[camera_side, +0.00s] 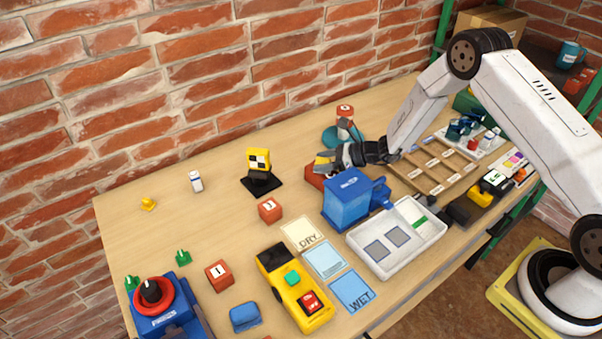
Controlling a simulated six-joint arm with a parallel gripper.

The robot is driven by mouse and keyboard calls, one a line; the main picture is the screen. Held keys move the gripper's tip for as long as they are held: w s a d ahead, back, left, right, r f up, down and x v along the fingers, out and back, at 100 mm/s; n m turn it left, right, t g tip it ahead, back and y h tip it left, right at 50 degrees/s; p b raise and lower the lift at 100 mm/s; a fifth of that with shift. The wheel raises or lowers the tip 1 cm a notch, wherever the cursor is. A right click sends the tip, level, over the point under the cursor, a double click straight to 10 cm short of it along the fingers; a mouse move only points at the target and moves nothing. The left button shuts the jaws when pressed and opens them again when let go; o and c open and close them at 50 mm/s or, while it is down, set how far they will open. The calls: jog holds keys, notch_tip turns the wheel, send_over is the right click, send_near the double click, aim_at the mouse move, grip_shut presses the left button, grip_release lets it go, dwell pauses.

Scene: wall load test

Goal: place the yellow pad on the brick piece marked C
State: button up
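My gripper (328,160) is near the middle of the bench, pointing left. A small yellow piece, seemingly the yellow pad (322,164), shows between its fingertips. A red brick piece (315,178) lies just below the fingertips, partly hidden by the gripper and a blue box; I cannot read a mark on it or tell whether the pad touches it. The letter C is not clearly legible on any.
The blue box (347,199) stands close in front of my gripper. A white tray (436,240) and a wooden divided tray (408,181) lie to the right. A black stand with a checkered yellow block (259,160) is at left. The brick wall (150,90) rises behind.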

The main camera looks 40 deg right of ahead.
jog(key=shift+r, duration=0.15)
jog(key=v, duration=1.2)
dwell(0.6)
